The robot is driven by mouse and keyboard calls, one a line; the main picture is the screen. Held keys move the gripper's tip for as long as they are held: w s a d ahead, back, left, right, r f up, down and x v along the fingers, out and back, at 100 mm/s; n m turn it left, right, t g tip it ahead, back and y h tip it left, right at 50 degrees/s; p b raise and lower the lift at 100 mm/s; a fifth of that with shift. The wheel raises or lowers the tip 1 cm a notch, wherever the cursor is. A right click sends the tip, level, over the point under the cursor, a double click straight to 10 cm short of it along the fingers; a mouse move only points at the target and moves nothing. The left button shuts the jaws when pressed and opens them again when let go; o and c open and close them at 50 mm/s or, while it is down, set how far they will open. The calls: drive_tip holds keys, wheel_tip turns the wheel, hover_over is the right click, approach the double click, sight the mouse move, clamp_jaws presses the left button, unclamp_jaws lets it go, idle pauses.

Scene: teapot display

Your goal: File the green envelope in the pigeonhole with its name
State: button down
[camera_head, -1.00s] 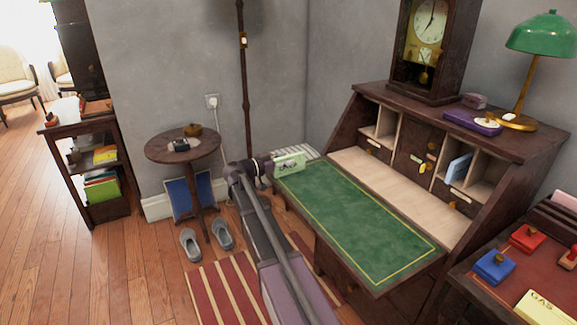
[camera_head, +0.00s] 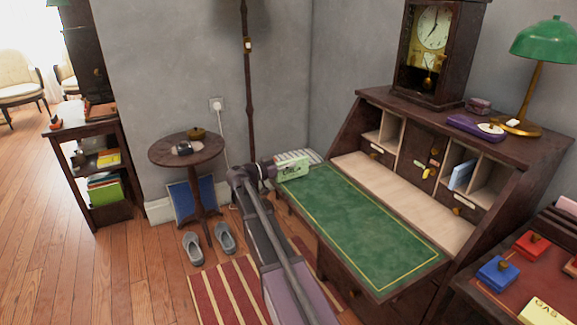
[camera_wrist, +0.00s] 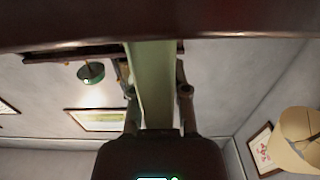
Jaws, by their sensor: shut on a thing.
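The green envelope (camera_head: 293,169) is held by my gripper (camera_head: 270,169) at the far left end of the desk's green writing surface (camera_head: 350,220). In the wrist view the envelope (camera_wrist: 153,90) stands edge-on between the two fingers of my gripper (camera_wrist: 156,95), which is shut on it. The desk's pigeonholes (camera_head: 484,178) are at the back, on the right of the picture from my gripper. A blue envelope (camera_head: 461,175) stands in one right-hand pigeonhole. Small labels (camera_head: 464,201) show below the pigeonholes, too small to read.
A clock (camera_head: 430,50), a purple case (camera_head: 475,127) and a green lamp (camera_head: 545,45) stand on the desk top. A round table (camera_head: 187,150) is to the left. Coloured blocks and a yellow paper lie on the red-topped table (camera_head: 510,285) at right. The green writing surface is clear.

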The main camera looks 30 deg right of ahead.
drive_tip(key=shift+r+p, duration=1.35)
drive_tip(key=shift+r, duration=0.1)
drive_tip(key=s+a+r+p, duration=0.1)
drive_tip(key=s+a, duration=0.1)
drive_tip(key=s, duration=0.5)
drive_tip(key=s+a+r+p, duration=0.1)
drive_tip(key=s+a, duration=0.1)
drive_tip(key=s, duration=0.6)
drive_tip(key=shift+s, duration=0.25)
drive_tip(key=w+d+r+p, duration=0.1)
drive_tip(key=w+d, duration=0.3)
drive_tip(key=d, duration=0.4)
drive_tip(key=w+d+r+p, duration=0.1)
drive_tip(key=w+d, duration=0.4)
drive_tip(key=d, duration=0.4)
drive_tip(key=w+d+r+p, duration=0.1)
drive_tip(key=w+d, duration=0.3)
drive_tip(key=d, duration=0.4)
drive_tip(key=shift+w+d+r+p, duration=0.25)
drive_tip(key=shift+d+p, duration=0.05)
drive_tip(key=shift+d, duration=0.2)
drive_tip(key=d, duration=1.3)
drive_tip(key=shift+w+d, duration=0.25)
